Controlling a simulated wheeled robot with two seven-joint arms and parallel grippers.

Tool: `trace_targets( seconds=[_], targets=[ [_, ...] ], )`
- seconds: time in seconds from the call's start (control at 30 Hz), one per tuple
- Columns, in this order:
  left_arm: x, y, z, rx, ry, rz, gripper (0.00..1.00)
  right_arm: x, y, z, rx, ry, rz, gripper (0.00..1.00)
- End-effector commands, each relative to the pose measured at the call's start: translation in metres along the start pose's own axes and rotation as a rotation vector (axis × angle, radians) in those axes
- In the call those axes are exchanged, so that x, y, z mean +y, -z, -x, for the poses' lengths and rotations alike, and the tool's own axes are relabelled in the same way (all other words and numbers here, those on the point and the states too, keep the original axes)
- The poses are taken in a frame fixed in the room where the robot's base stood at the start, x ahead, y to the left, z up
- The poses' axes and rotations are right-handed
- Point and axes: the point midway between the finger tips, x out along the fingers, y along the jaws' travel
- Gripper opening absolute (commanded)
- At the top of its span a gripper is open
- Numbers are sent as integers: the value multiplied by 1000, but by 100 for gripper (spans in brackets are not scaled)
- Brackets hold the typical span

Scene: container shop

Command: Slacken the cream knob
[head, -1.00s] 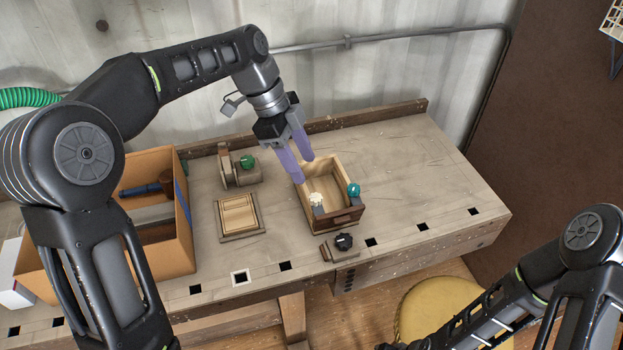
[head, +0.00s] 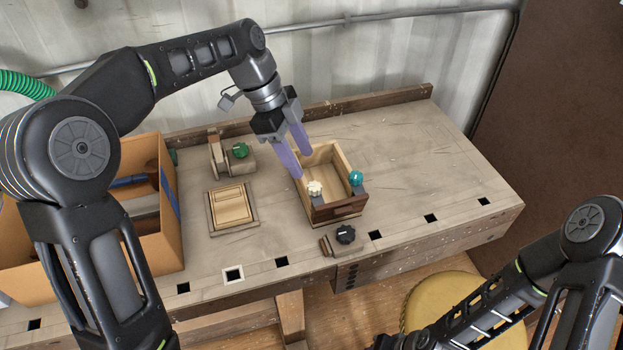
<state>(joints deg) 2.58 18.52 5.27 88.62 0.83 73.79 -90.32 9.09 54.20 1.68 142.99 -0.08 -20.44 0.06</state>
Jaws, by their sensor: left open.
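The cream knob (head: 315,188) is a small lobed knob at the front left corner of an open wooden box (head: 345,212) on the workbench. A teal knob (head: 356,178) sits at the box's front right corner. My left gripper (head: 303,164) has purple fingers, is open, and hangs over the box's left side. One fingertip is just behind and left of the cream knob in the picture; I cannot tell whether it touches. My right arm shows at the lower right, but its gripper is out of view.
A green knob (head: 240,150) on a wooden fixture, a wooden tray (head: 231,208) and a black knob (head: 345,234) are near the box. A cardboard box (head: 172,240) stands at left. A yellow stool (head: 445,297) is below. The bench's right side is clear.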

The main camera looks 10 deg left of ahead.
Motion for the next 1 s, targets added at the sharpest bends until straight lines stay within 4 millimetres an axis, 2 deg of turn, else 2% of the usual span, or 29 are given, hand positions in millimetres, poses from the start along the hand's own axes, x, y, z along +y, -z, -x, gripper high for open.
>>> trace_targets(
  seconds=[0.4, 0.5, 0.83, 1.0],
  targets=[
    [1, 0, -59, 0, -4, 0, 49, -1, 0, 4, 0, 0, 0, 36],
    [1, 0, -68, 0, -3, 0, 49, -2, 0, 4, 0, 0, 0, 36],
    [1, 0, -72, 0, -2, 0, 49, -2, 0, 4, 0, 0, 0, 36],
    [1, 0, -72, 0, -1, 0, 35, -2, 0, 4, 0, 0, 0, 36]
  ],
)
